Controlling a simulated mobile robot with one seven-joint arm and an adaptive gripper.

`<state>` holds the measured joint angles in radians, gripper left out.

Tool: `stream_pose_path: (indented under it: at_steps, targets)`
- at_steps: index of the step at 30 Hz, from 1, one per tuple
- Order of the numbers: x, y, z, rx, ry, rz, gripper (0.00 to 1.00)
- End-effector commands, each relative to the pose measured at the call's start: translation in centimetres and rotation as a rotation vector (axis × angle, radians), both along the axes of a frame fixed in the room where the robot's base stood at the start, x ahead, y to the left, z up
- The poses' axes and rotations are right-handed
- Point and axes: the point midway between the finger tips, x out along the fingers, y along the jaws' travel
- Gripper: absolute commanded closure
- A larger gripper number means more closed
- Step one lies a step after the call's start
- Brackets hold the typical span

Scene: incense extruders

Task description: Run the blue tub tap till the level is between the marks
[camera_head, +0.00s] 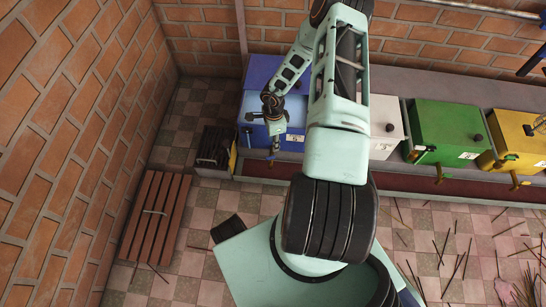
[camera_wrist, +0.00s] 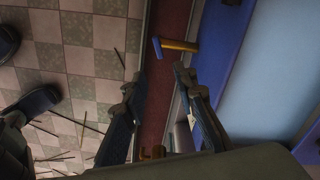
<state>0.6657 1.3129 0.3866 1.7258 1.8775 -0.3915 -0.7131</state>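The blue tub (camera_head: 257,72) stands at the left end of the row, partly hidden by my arm. Its light blue inner area shows at right in the wrist view (camera_wrist: 270,62). A brass tap (camera_wrist: 180,45) with a blue handle (camera_wrist: 157,48) sticks out from its front, ahead of my fingertips. My gripper (camera_wrist: 160,76) is open, its two dark fingers apart with nothing between the tips. It points down by the tub's front in the head view, where arm and gripper hide much. I cannot read the level or the marks.
White (camera_head: 385,118), green (camera_head: 448,125) and yellow (camera_head: 515,130) tubs stand to the right on the shelf. A slatted wooden pallet (camera_head: 155,218) lies at left, beside the brick wall. Thin sticks are scattered on the tiled floor at right. A dark reddish strip (camera_head: 400,184) runs below the taps.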

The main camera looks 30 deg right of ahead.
Motion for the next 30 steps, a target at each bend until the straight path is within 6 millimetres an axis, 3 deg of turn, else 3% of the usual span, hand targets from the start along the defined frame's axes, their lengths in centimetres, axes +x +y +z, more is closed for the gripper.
stream_pose_path:
  at_steps: [15,21,30]
  targets:
    - [0.0,0.1,-8.9,-0.001,0.000,0.004,0.74]
    - [0.0,0.0,-10.3,-0.002,0.000,0.006,0.74]
    - [0.0,0.0,-10.3,-0.001,-0.001,0.005,0.74]
